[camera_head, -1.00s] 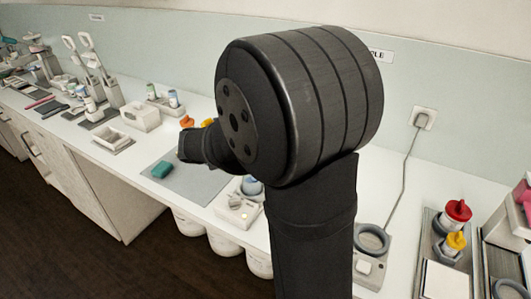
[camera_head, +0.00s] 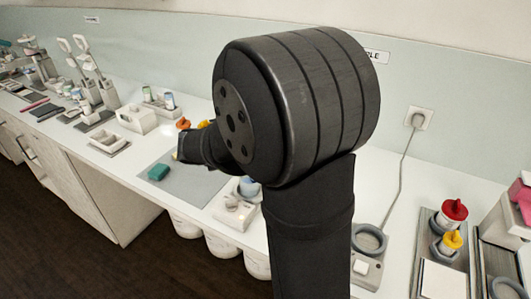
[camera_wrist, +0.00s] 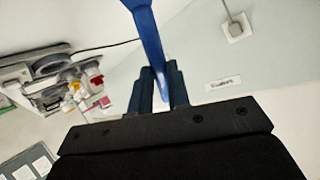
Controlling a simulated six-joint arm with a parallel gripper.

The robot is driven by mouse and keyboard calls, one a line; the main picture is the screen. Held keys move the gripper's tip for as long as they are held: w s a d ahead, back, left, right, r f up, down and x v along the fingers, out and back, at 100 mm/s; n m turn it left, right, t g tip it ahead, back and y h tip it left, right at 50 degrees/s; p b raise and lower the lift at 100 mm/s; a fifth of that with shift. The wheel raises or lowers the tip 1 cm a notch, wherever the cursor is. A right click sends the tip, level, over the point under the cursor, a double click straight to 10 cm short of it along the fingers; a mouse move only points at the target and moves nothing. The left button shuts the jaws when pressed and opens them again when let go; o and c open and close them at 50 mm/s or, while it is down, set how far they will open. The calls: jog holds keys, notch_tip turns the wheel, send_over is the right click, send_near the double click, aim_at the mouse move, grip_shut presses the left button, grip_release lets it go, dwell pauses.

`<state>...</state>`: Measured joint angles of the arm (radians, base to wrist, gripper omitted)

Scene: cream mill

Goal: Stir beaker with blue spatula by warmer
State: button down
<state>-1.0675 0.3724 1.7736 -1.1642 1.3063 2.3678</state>
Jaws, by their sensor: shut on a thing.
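My gripper (camera_wrist: 158,92) shows in the wrist view, its dark fingers shut on the blue spatula (camera_wrist: 146,28). The spatula's blue shaft runs from between the fingers up past the top edge. In the head view my arm hides the gripper and the spatula. A grey device with a round ring top and a cord (camera_head: 369,241), perhaps the warmer, stands on the bench right of my arm. It seems to show also at the left of the wrist view (camera_wrist: 48,64). I cannot make out the beaker for sure.
Red-capped (camera_head: 453,212) and yellow-capped (camera_head: 451,241) bottles stand in a tray at the right. A grey mat (camera_head: 205,188) with a teal block (camera_head: 158,173) lies left of my arm. A small white device (camera_head: 234,212) stands beside the mat. A wall socket (camera_head: 418,118) holds the cord.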

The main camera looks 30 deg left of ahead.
jog(key=shift+r, duration=0.55)
jog(key=shift+s+a+r, duration=0.1)
jog(key=shift+s+a, duration=0.05)
jog(key=shift+s, duration=0.15)
dwell(0.5)
notch_tip(320, 180, up, 5)
jog(key=shift+f, duration=0.1)
dwell(0.5)
dwell(0.6)
